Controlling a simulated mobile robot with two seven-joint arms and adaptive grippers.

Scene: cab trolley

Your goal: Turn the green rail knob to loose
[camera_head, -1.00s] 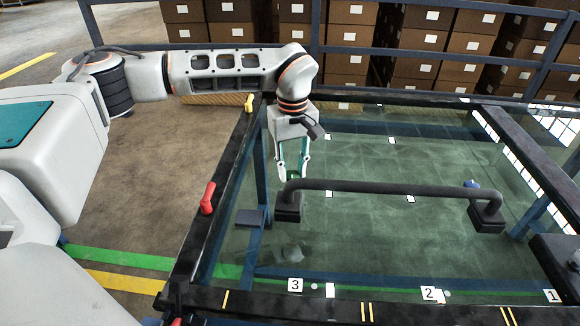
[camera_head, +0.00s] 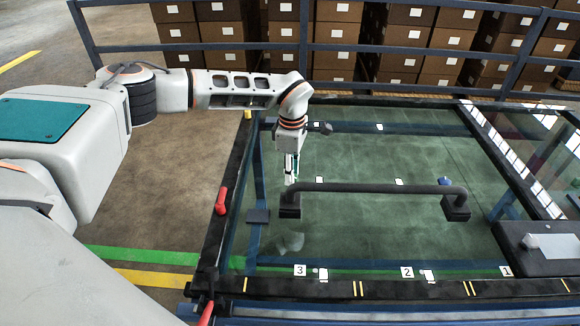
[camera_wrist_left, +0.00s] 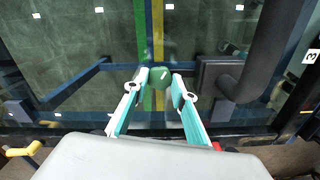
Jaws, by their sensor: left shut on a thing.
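The green rail knob (camera_wrist_left: 159,78) shows in the left wrist view as a round green cap with a short white mark on its upper right. My left gripper (camera_head: 291,179) points down at the left end of the dark bar handle (camera_head: 370,188). In the left wrist view its two fingers (camera_wrist_left: 159,84) stand on either side of the knob and are shut on it. In the head view the fingers are seen nearly edge-on and the knob is hidden behind them. My right gripper is not in view.
The bar handle's mount (camera_wrist_left: 215,85) stands close to the right of the fingers in the wrist view. A blue knob (camera_head: 445,181) sits by its other end. Red handles (camera_head: 221,200) line the left frame edge. A grey box (camera_head: 545,248) lies at the right.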

